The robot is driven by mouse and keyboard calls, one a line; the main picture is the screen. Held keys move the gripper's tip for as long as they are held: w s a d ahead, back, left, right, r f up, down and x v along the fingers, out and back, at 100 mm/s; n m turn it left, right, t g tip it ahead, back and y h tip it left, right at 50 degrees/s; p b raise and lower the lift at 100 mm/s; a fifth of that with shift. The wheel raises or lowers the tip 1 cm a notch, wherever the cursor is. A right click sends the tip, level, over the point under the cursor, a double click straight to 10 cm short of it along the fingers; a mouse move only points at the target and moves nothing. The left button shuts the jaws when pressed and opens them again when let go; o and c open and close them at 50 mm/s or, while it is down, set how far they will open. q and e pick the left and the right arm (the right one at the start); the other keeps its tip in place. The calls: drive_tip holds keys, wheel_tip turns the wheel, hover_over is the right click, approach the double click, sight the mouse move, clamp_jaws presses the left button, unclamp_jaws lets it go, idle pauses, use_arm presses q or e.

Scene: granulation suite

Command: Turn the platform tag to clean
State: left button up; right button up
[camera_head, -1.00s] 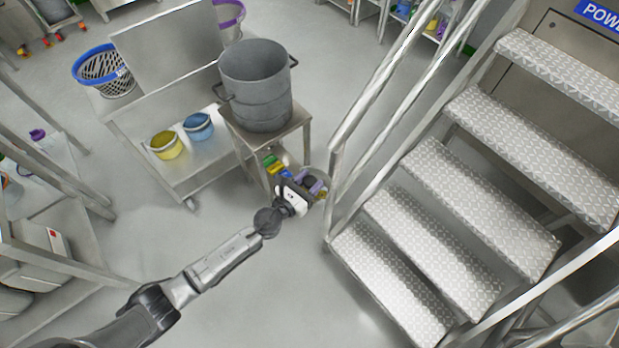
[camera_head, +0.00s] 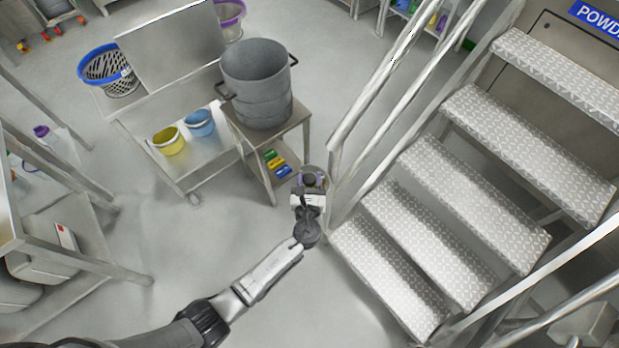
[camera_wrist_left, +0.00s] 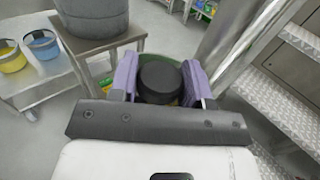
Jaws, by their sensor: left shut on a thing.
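My left gripper (camera_head: 310,181) is by the lower end of the stair handrail, beside the small metal stand. In the left wrist view its two purple finger pads (camera_wrist_left: 160,83) stand on either side of a round black knob (camera_wrist_left: 159,77) and are shut on it. A round disc (camera_wrist_left: 187,72) lies behind the knob, with a green edge and a little yellow showing; this looks like the platform tag. The knob and fingers hide most of its face, so I cannot tell which side or marking it shows. My right gripper is not in view.
The metal steps (camera_head: 392,272) and handrail (camera_head: 368,108) are just right of the gripper. A small stand (camera_head: 299,122) holds a grey drum (camera_head: 257,85), with coloured items (camera_head: 277,164) on its lower shelf. A trolley (camera_head: 181,179) carries yellow and blue buckets.

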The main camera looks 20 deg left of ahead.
use_arm(q)
drive_tip(key=shift+n+g+y, duration=0.3)
drive_tip(key=shift+n+y, duration=0.1)
drive_tip(key=shift+y, duration=0.2)
drive_tip(key=o, duration=0.9)
drive_tip(key=shift+o, duration=0.2)
drive_tip(key=p+v, duration=0.1)
drive_tip(key=v, duration=1.2)
drive_tip(key=shift+s, duration=0.4)
drive_tip(key=shift+w+d, duration=0.1)
drive_tip(key=shift+d, duration=0.05)
